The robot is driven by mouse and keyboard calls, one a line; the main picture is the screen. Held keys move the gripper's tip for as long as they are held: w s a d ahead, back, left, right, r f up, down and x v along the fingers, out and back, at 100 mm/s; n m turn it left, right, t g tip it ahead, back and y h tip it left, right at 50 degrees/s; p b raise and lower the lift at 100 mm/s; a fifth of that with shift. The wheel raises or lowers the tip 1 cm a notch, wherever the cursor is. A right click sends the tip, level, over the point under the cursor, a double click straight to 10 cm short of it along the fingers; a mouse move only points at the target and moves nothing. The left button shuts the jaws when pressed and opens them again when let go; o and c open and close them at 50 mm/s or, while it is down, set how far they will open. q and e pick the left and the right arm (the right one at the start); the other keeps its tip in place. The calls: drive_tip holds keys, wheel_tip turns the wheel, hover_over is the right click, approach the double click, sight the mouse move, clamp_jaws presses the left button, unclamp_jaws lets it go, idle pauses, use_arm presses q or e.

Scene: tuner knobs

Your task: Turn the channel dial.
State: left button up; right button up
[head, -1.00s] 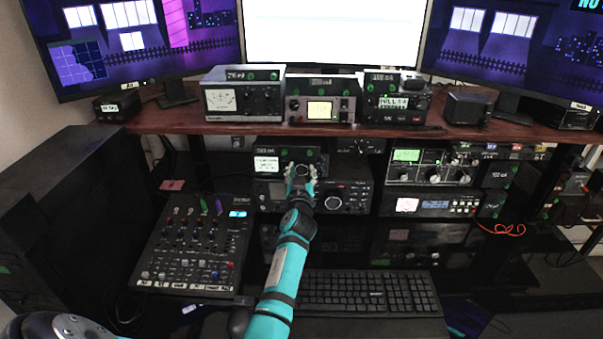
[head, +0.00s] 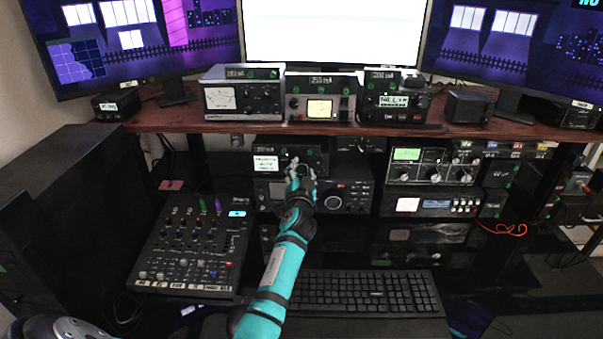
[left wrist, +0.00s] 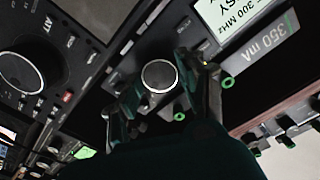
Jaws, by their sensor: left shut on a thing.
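The dial (left wrist: 159,76) is a round black knob with a pale rim and a grey face. It sits on the front of a small black radio (head: 265,162) with a lit white display, on the shelf below the desk top. My left gripper (head: 300,172) reaches up to this radio and covers most of the dial in the head view. In the left wrist view, the fingers of the left gripper (left wrist: 161,80) stand on both sides of the dial, shut on it. The right gripper is not in view.
A larger radio (head: 355,197) with a big knob sits directly below. A mixer (head: 190,245) lies at the left and a keyboard (head: 365,293) in front. More radios (head: 433,165) stand to the right. The wooden shelf (head: 225,127) runs just above the gripper.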

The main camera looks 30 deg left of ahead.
use_arm(q)
drive_tip(key=shift+r+m, duration=0.1)
drive_tip(key=shift+m, duration=0.5)
drive_tip(key=o, duration=0.7)
drive_tip(key=shift+o, duration=0.9)
drive_tip(key=v, duration=1.1)
drive_tip(key=shift+s, duration=0.4)
drive_tip(key=shift+d, duration=0.1)
